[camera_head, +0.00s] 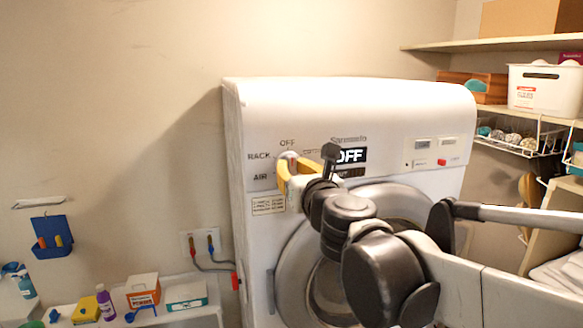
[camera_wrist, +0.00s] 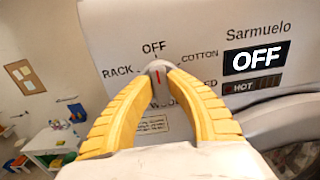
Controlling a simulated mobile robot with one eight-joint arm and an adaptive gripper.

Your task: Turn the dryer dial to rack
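The dryer (camera_head: 400,105) is white, and its front panel faces me. Its dial (camera_wrist: 157,72) is a small grey knob with a red mark that stands nearly upright, toward the OFF label (camera_wrist: 154,47). The RACK label (camera_wrist: 117,71) is to the dial's left and COTTON to its right. In the head view the dial (camera_head: 287,156) shows just above my fingertips. My gripper (camera_wrist: 160,78) has its two yellow fingers on either side of the dial, and the tips appear to touch it. The display (camera_wrist: 256,58) reads OFF. Lower labels are partly hidden by the fingers.
The dryer's round door (camera_head: 290,265) is below the panel, behind my arm. Shelves with a white bin (camera_head: 545,92) and a wire basket (camera_head: 520,143) are at the right. A low shelf with boxes and a purple bottle (camera_head: 105,302) is at the lower left.

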